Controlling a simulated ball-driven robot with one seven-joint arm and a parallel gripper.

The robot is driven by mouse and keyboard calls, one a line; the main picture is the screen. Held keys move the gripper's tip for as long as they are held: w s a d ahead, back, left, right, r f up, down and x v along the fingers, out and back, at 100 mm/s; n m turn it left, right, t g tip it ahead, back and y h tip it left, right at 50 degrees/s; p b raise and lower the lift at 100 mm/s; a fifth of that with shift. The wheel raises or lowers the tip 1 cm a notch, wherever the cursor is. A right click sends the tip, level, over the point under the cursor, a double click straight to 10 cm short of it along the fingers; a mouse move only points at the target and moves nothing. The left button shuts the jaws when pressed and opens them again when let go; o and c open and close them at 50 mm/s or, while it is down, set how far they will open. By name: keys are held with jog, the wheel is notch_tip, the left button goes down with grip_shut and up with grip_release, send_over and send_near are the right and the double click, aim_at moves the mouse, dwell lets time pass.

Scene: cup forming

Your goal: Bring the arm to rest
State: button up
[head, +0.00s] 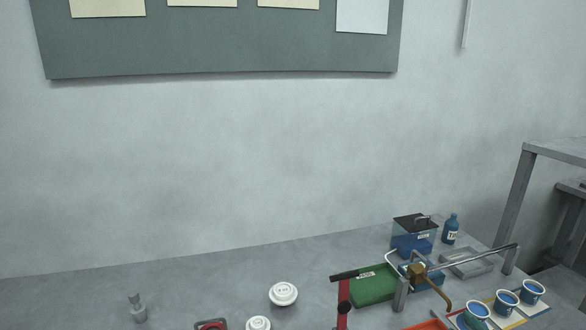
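Neither my arm nor my gripper can be made out in the head view. The grey worktop (90,293) fills the bottom of the picture, and its front part is cut off by the lower edge.
Right side is crowded: green box (372,287), red lever (343,301), metal bar with brass spout (425,277), dark-lidded blue container (413,244), blue bottle (451,229), blue cups (506,302). Two white round pieces (283,293) stand mid-table; a grey fitting (138,308) is left.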

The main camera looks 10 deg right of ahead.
jog(key=s+a+f+m+g+y, duration=0.2)
jog(key=s+a+f+g, duration=0.25)
jog(key=f, duration=0.25)
jog(key=s+a+f+m+g+y, duration=0.2)
jog(key=s+a+f+g, duration=0.1)
jog(key=s+a+f, duration=0.4)
jog(key=s+a+f+m+g, duration=0.1)
jog(key=s+f+m+g, duration=0.1)
jog(key=s, duration=0.4)
jog(key=s+a+f+m+g, duration=0.1)
jog(key=s+f+m+g, duration=0.1)
jog(key=s+f+g, duration=0.2)
jog(key=s, duration=0.3)
jog(key=shift+s+a+m, duration=0.25)
jog(key=shift+a+m, duration=0.05)
jog(key=shift+a, duration=0.1)
